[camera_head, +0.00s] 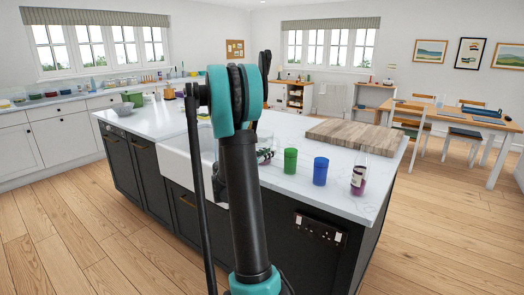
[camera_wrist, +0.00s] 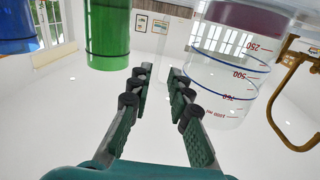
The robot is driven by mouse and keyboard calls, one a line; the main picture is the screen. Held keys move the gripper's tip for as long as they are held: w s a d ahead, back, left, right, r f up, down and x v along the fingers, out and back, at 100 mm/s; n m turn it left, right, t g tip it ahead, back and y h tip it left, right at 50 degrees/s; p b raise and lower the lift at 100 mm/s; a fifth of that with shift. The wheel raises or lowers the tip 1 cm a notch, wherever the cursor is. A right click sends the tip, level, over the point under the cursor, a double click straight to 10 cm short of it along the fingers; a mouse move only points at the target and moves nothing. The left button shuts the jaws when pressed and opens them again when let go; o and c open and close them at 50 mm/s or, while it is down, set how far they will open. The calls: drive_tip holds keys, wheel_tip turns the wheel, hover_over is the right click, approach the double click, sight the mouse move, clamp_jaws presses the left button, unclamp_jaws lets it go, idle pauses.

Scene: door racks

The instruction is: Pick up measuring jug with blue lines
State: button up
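The wrist view is upside down. In it, the clear measuring jug (camera_wrist: 222,80) with blue lines, red numbers and a dark red band of contents is at the upper right, partly cut off. My gripper (camera_wrist: 158,74) is open, with nothing between its fingers. The jug lies to the right of the fingers, and I see no contact. In the head view, my arm hides most of the gripper. A clear vessel (camera_head: 266,156) partly shows beside the arm, left of the green cup; I cannot tell for sure that it is this jug.
A green cup (camera_head: 290,161) and a blue cup (camera_head: 320,171) stand on the white island top (camera_head: 330,197). A clear container with purple contents (camera_head: 359,176) stands near the right edge. A wooden board (camera_head: 355,135) lies behind them. A gold-brown frame-like object (camera_wrist: 290,100) is beside the jug.

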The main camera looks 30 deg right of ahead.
sight(278, 159)
drive_tip(key=shift+r+x, duration=0.15)
drive_tip(key=shift+x, duration=1.45)
drive_tip(key=shift+r+x, duration=0.1)
drive_tip(key=shift+x, duration=1.55)
drive_tip(key=shift+s, duration=0.2)
drive_tip(key=shift+c, duration=0.5)
clamp_jaws()
